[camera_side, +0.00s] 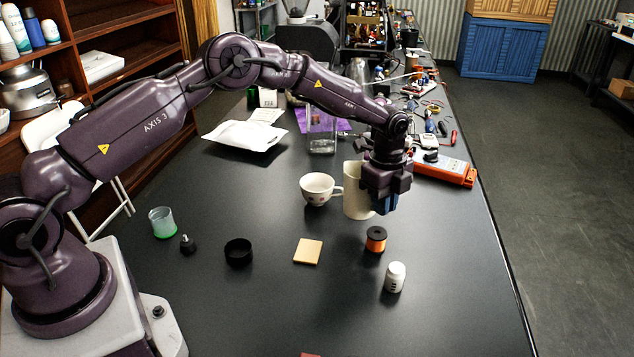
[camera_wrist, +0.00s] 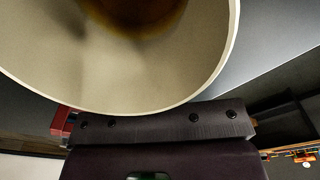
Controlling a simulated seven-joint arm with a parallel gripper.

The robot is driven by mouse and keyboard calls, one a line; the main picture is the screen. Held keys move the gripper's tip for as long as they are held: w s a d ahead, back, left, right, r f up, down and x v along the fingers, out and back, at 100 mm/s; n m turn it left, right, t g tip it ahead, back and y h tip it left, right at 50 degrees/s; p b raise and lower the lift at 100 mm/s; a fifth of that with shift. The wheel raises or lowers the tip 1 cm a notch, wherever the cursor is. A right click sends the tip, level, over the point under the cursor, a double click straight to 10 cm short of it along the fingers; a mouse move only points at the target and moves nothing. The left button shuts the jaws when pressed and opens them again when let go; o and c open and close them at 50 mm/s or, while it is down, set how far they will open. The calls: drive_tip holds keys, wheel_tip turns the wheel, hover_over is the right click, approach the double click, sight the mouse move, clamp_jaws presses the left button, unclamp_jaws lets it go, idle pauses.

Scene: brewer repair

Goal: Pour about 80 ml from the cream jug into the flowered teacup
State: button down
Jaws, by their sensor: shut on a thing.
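The cream jug (camera_side: 356,192) stands upright just right of the flowered teacup in the side view. I cannot tell whether its base touches the table. My gripper (camera_side: 386,203) is shut on the jug at its right side. In the wrist view the jug's wide mouth (camera_wrist: 205,75) fills the top, with brown liquid inside, and my gripper (camera_wrist: 160,122) lies below its rim. The flowered teacup (camera_side: 316,190) is upright on the table, its handle towards the jug. The teacup's inside looks pale; any contents are unclear.
An orange spool (camera_side: 376,240), a white bottle (camera_side: 395,277), a tan square (camera_side: 308,252) and a black round dish (camera_side: 238,252) lie in front. A glass container (camera_side: 322,135) stands behind the teacup. An orange device (camera_side: 443,170) and tools lie at the right rear.

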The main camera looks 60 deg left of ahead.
sight(349, 163)
drive_tip(key=shift+a+r+h, duration=0.1)
drive_tip(key=shift+a+h, duration=0.8)
drive_tip(key=shift+h, duration=0.5)
drive_tip(key=shift+s+a+f+t+h, duration=0.1)
drive_tip(key=shift+a+f+t+h, duration=0.05)
drive_tip(key=shift+a+h, duration=0.4)
drive_tip(key=shift+s+a+f+t+h, duration=0.1)
drive_tip(key=shift+a+t+h, duration=0.05)
drive_tip(key=shift+a+h, duration=0.35)
drive_tip(key=shift+a+r+h, duration=0.2)
drive_tip(key=shift+a+h, duration=0.3)
drive_tip(key=shift+h, duration=0.1)
drive_tip(key=shift+a+r+h, duration=0.2)
drive_tip(key=shift+a+h, duration=0.3)
drive_tip(key=shift+h, duration=0.05)
drive_tip(key=shift+s+a+r+t+h, duration=0.15)
drive_tip(key=shift+a+r+h, duration=0.2)
drive_tip(key=shift+r+h, duration=0.3)
drive_tip(key=shift+a+r+t+h, duration=0.15)
drive_tip(key=shift+a+r+h, duration=0.2)
drive_tip(key=shift+r+h, duration=0.3)
drive_tip(key=shift+a+r+h, duration=0.25)
drive_tip(key=shift+r+h, duration=0.05)
drive_tip(key=shift+h, duration=0.2)
drive_tip(key=shift+a+r+h, duration=0.15)
drive_tip(key=shift+r+h, duration=0.1)
drive_tip(key=shift+h, duration=0.05)
drive_tip(key=shift+a+r+h, duration=0.2)
drive_tip(key=shift+r+h, duration=0.05)
drive_tip(key=shift+h, duration=0.05)
